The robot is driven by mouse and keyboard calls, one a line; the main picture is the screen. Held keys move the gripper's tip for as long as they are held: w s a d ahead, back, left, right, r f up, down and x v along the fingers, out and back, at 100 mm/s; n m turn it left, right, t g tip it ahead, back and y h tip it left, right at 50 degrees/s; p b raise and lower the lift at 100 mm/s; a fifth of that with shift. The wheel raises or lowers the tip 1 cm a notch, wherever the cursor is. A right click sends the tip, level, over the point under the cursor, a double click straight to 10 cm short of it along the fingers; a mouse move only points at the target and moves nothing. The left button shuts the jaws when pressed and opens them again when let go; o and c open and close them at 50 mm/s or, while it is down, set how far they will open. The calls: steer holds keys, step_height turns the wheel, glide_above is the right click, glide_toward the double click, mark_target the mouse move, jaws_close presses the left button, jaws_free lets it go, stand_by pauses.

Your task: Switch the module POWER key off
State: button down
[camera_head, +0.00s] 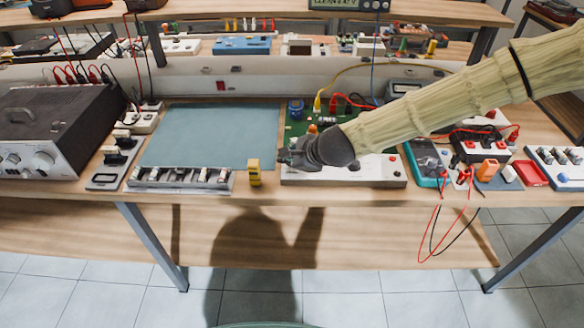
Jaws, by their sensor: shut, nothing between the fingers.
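A circuit module with a green board (294,128) and a pale front panel (345,177) sits on the bench, right of the blue-grey mat. Yellow and red leads plug into the board. A small red button or lamp (392,159) shows at the panel's right end. I cannot read any POWER label or tell which key it is. My dark gripper (285,156) is shut and empty, over the module's left front part. My pale, ringed arm comes in from the upper right and covers much of the board and panel. I cannot tell whether the fingertips touch the module.
A yellow block (254,172) stands at the bench's front edge, just left of the module. A grey strip with several keys (180,178) lies left of it. A teal meter (424,163) and cables lie to the right. The blue-grey mat (213,135) is clear.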

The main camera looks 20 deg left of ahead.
mark_target(289, 171)
steer(key=shift+f, duration=0.15)
steer(key=shift+f, duration=0.3)
steer(key=shift+r, duration=0.1)
stand_by(0.5)
steer(key=shift+r, duration=0.35)
steer(key=shift+r+p, duration=0.1)
steer(key=shift+p, duration=0.25)
step_height(289, 171, up, 6)
steer(key=p, duration=0.4)
steer(key=shift+p, duration=0.35)
steer(key=shift+f, duration=0.2)
stand_by(1.0)
